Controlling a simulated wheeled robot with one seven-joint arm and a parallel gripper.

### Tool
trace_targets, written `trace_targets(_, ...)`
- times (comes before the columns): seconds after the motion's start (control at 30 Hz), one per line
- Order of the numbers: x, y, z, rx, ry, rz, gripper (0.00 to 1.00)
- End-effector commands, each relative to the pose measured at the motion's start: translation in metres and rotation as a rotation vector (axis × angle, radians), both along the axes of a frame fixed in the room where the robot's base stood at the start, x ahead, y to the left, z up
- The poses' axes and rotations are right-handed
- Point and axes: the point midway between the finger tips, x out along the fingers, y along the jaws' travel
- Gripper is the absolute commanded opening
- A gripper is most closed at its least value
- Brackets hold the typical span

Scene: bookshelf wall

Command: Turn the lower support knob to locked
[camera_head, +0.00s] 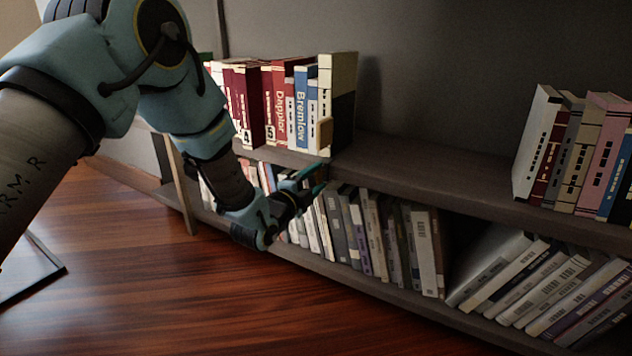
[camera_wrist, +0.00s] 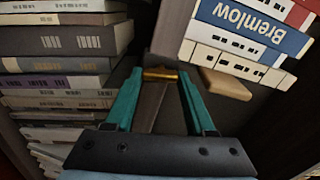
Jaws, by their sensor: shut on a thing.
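My gripper (camera_head: 320,177) reaches to the front edge of the middle shelf, below the upper row of books. In the wrist view its two teal fingers (camera_wrist: 160,76) close on a small brass-coloured knob (camera_wrist: 161,74) at the shelf's edge. The knob sits between the fingertips, with its middle showing. Its lock marking and exact angle cannot be made out. In the head view the knob is hidden by the fingers or too small to tell.
A tan block (camera_head: 325,132) sticks out beside the blue Bremlow book (camera_head: 301,106); it also shows close right of my fingers in the wrist view (camera_wrist: 226,84). Lower-shelf books (camera_head: 372,232) stand close by. The middle shelf (camera_head: 430,170) has a bare stretch to the right.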

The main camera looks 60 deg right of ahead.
Motion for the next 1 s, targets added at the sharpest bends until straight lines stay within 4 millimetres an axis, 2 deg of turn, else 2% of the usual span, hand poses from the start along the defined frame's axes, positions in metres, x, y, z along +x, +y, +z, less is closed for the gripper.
trace_targets(0.33, 0.0002, 0.0004, -0.0016, 0.003, -0.160, 0.001, 0.00)
trace_targets(0.93, 0.0005, 0.0005, -0.0017, 0.003, -0.197, 0.001, 0.00)
trace_targets(0.97, 0.0005, 0.0005, -0.0017, 0.003, -0.197, 0.001, 0.57)
trace_targets(1.0, 0.0005, 0.0005, -0.0017, 0.003, -0.196, 0.001, 0.62)
